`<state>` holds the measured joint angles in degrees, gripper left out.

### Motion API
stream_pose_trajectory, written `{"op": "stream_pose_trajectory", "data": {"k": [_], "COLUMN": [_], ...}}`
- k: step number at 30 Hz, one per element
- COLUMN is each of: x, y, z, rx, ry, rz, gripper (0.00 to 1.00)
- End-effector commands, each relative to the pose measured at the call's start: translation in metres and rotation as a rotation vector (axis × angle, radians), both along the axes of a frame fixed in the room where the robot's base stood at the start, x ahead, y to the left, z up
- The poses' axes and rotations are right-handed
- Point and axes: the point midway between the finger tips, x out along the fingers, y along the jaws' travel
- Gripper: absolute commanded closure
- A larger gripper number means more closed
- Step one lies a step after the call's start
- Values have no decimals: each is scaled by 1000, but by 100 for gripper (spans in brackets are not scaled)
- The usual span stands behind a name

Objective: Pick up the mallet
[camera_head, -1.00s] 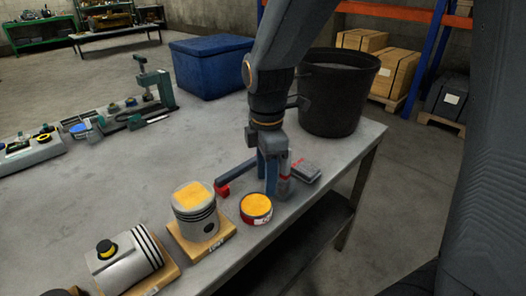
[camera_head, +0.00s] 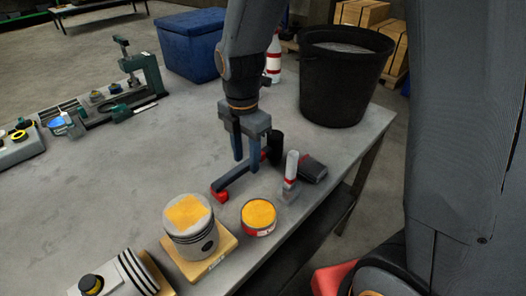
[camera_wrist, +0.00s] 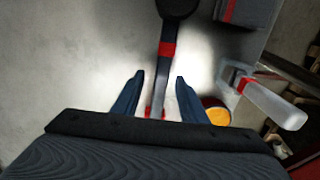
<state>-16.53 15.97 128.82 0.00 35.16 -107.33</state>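The mallet lies on the grey bench. Its black head (camera_head: 274,148) is at the far right end and its dark handle (camera_head: 235,179) runs toward the near left, ending in a red tip. In the wrist view the mallet (camera_wrist: 167,48) runs from the black head at the top edge down past a red band. My gripper (camera_head: 246,165) is open, empty and pointing down over the handle. In the wrist view my fingers (camera_wrist: 159,75) stand on either side of the handle's line. The exact height above the handle is hard to tell.
A white-handled tool with a red band (camera_head: 291,168) and a dark box (camera_head: 313,169) lie just right of the mallet. A yellow-topped tin (camera_head: 259,217) and a piston (camera_head: 188,220) on a wooden block are nearer. A black bucket (camera_head: 342,90) stands behind.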

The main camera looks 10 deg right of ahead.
Motion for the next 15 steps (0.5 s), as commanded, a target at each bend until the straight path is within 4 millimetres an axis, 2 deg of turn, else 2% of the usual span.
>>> {"op": "stream_pose_trajectory", "data": {"k": [6, 15], "x": [-4, -3], "y": [0, 1], "z": [-27, -35], "rx": [-1, -1], "ry": [4, 1], "rz": [2, 3], "gripper": [61, 61]}}
